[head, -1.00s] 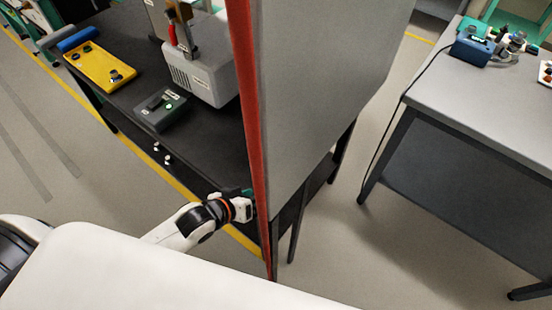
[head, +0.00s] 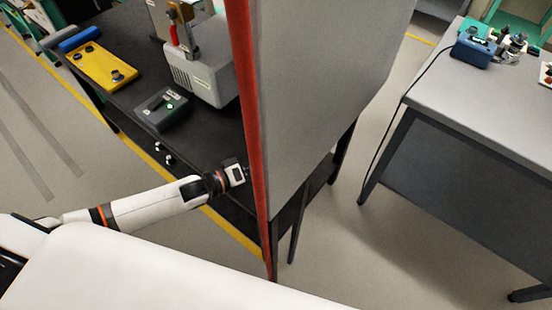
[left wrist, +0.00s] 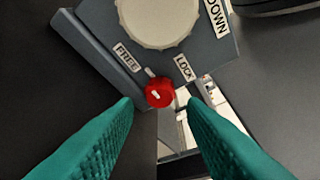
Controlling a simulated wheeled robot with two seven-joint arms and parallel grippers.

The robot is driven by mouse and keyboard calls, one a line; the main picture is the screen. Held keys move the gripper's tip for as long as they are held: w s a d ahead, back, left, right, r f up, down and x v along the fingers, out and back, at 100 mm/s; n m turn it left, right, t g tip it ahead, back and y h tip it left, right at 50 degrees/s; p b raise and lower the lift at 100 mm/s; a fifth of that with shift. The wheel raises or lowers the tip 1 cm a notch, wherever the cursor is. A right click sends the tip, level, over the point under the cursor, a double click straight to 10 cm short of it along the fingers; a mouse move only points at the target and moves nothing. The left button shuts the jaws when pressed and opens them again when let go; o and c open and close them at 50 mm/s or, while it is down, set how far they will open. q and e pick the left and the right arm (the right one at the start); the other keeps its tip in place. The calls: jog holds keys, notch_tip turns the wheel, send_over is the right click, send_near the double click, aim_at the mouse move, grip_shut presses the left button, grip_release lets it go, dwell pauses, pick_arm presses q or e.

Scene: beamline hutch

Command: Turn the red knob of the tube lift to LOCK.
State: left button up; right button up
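In the left wrist view the red knob (left wrist: 160,93) sits on the lower edge of a grey control panel (left wrist: 95,25). A FREE label (left wrist: 126,55) is to its upper left and a LOCK label (left wrist: 183,68) to its upper right. A white mark beside the knob lies nearer FREE. My left gripper (left wrist: 160,110) is open, with its green fingers on either side below the knob, apparently apart from it. In the head view my left arm's wrist (head: 235,174) reaches behind the red-edged grey panel, which hides the fingers and the knob. My right gripper is not in view.
The tall grey panel with a red edge (head: 247,120) stands beside my left wrist. A large cream dial (left wrist: 158,12) is just above the knob. A grey table (head: 470,100) stands right.

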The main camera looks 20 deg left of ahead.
aim_at(278, 159)
pick_arm(q)
jog(key=x, duration=0.5)
jog(key=shift+w+d, duration=0.1)
jog(key=shift+w, duration=0.05)
